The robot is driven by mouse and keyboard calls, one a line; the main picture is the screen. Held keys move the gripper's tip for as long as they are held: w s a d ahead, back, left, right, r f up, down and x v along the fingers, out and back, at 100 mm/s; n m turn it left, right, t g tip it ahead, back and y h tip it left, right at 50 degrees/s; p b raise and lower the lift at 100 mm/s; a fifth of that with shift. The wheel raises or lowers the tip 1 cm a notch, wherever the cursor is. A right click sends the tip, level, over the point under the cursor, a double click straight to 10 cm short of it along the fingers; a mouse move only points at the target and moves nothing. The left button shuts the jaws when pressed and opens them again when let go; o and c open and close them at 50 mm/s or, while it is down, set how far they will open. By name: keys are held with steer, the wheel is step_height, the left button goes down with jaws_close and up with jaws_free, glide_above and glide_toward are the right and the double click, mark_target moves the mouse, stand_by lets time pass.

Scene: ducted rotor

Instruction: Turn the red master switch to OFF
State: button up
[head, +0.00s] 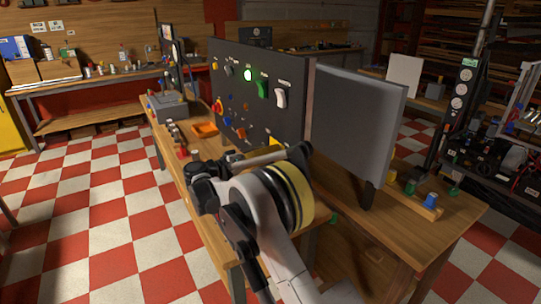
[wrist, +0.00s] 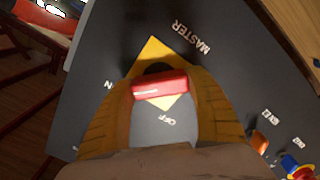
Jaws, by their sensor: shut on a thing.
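The red master switch handle (wrist: 160,84) sits on a yellow plate (wrist: 150,54) on the dark panel (wrist: 90,60), under the white MASTER label. My gripper (wrist: 160,95) has its two yellow fingers closed on either side of the handle. The handle lies nearly level across the wrist view. Its left end, with a pale mark, faces a partly hidden label ending in N. The OFF label (wrist: 168,121) is below the handle. In the head view my arm hides the handle and fingers; a bit of the yellow plate (head: 275,141) shows.
The panel stands on a wooden bench (head: 440,225), with a lit green lamp (head: 247,74) and a white switch (head: 281,97) above my arm. A grey board (head: 355,120) adjoins it on the right. An orange tray (head: 205,129) lies left. Checkered floor is open at left.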

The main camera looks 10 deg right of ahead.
steer(key=n+p, duration=0.1)
steer(key=n, duration=0.3)
steer(key=shift+n, duration=0.4)
steer(key=n, duration=0.4)
steer(key=shift+n, duration=0.3)
steer(key=n, duration=0.4)
steer(key=shift+p, duration=0.4)
steer(key=shift+n, duration=2.1)
steer(key=o, duration=1.2)
steer(key=shift+a, duration=0.1)
